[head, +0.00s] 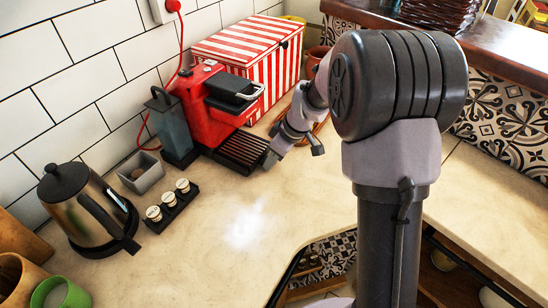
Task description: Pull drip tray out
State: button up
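The red coffee machine (208,103) stands on the counter against the tiled wall. Its black ribbed drip tray (241,151) juts out at the machine's base, toward the front right. My gripper (272,157) is at the tray's right front end, very close to it. I cannot tell whether it touches the tray. The fingers are small and partly hidden by the wrist, so their opening is unclear. My arm covers the counter to the right of the machine.
A dark water tank (170,125), a small grey box (140,172), a black holder with capsules (171,206) and a kettle (87,208) stand to the left. A red-striped box (260,57) is behind. The counter (240,225) in front of the tray is clear.

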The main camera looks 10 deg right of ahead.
grip_shut()
